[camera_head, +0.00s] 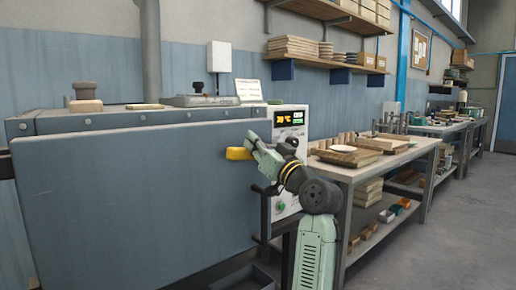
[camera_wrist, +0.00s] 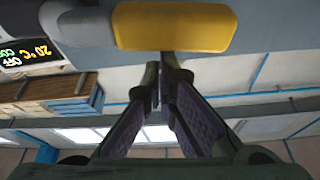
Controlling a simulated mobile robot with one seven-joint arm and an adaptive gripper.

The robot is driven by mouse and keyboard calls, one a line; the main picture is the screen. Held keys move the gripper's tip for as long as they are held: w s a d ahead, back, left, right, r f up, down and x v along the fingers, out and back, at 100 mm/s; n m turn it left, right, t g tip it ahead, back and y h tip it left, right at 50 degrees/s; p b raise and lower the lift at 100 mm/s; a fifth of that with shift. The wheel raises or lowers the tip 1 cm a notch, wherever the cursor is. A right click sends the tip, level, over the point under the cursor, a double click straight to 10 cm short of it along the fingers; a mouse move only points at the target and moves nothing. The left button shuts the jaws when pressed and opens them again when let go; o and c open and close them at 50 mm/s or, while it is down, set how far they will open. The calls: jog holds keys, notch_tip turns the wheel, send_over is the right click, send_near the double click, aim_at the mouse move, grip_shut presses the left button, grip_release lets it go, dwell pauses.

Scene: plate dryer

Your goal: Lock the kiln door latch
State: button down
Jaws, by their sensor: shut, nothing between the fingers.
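The kiln door (camera_head: 130,205) is a large flat blue-grey panel at the left in the head view. I cannot tell whether it sits fully closed. The door latch (camera_head: 238,153) has a yellow handle near the door's upper right edge. In the wrist view the yellow handle (camera_wrist: 175,27) lies across the top, with a rounded grey part beside it at the left. My gripper (camera_head: 254,143) is at the right end of the handle in the head view. In the wrist view my gripper (camera_wrist: 161,68) is shut and empty, its tips close to the handle's edge; contact is unclear.
A control panel (camera_head: 290,125) with a lit display stands right of the door. A workbench (camera_head: 385,165) with boards and pieces on it stands further right. Shelves (camera_head: 325,60) hang on the wall behind. The floor (camera_head: 440,235) at the right is clear.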

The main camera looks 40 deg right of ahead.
jog(key=shift+a+f+n+b, duration=0.35)
jog(key=shift+f+n+b, duration=0.15)
jog(key=shift+f, duration=0.2)
jog(key=shift+f, duration=0.1)
